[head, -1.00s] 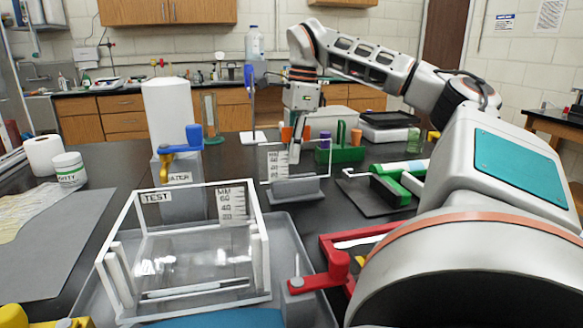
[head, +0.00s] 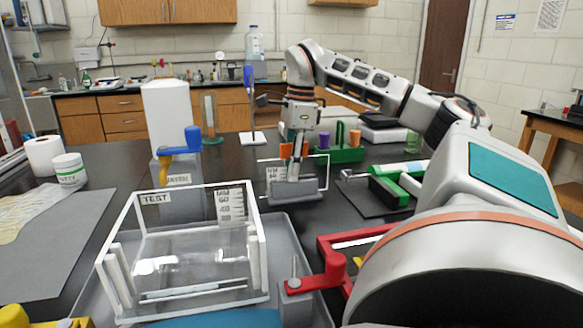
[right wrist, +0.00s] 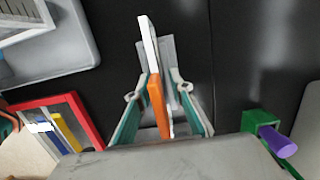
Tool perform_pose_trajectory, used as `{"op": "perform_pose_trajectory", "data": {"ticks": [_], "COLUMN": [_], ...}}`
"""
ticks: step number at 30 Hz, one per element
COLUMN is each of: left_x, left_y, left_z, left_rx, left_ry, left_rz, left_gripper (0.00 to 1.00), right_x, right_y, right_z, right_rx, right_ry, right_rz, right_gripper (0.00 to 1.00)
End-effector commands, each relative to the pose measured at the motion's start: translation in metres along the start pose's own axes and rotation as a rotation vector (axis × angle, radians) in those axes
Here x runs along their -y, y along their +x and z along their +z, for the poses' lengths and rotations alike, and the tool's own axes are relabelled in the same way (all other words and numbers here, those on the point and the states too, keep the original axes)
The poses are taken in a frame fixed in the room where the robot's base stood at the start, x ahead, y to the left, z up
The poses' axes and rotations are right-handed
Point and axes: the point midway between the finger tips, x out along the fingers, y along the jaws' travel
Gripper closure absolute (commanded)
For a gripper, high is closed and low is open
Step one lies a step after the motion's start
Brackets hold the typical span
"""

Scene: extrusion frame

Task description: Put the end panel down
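The end panel (head: 275,173) is a clear, white-edged plate with a scale and an orange grip along its top. It stands upright at the grey slotted block (head: 308,188) on the black bench. Whether its lower edge sits fully in the slot is hidden. My right gripper (head: 294,165) is down at the panel's top. In the right wrist view its teal-padded fingers stand open on both sides of the orange grip (right wrist: 158,105), with gaps beside it. My left gripper is not in view.
A clear box marked TEST (head: 150,255) stands in a grey tray (head: 285,235) at the front. A red clamp (head: 335,270) is on its right. A green rack (head: 345,154) with coloured vials stands behind the panel. A green clamp (head: 388,190) lies to the right.

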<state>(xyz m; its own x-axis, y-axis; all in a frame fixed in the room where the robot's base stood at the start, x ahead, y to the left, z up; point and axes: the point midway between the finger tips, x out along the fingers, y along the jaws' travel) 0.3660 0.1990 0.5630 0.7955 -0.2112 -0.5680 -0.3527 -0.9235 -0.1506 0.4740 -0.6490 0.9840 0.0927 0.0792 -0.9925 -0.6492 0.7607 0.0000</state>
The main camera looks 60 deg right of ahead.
Motion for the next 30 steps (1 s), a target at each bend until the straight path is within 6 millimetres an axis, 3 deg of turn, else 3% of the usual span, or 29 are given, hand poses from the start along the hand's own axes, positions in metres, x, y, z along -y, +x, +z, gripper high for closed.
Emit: {"op": "perform_pose_trajectory", "data": {"ticks": [8,21,30], "left_x": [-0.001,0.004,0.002], "left_y": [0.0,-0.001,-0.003], "left_z": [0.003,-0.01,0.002], "left_rx": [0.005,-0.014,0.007], "left_ry": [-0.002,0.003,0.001], "left_rz": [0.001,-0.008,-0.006], "left_gripper": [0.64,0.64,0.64], "right_x": [0.001,0.0,0.0], "right_y": [-0.015,-0.1,-0.121], "right_z": [-0.001,-0.001,0.0], "right_rx": [-0.004,-0.001,0.0], "right_ry": [0.003,0.002,0.0], "right_rz": [-0.002,-0.006,0.0], "right_gripper": [0.78,0.78,0.78]}}
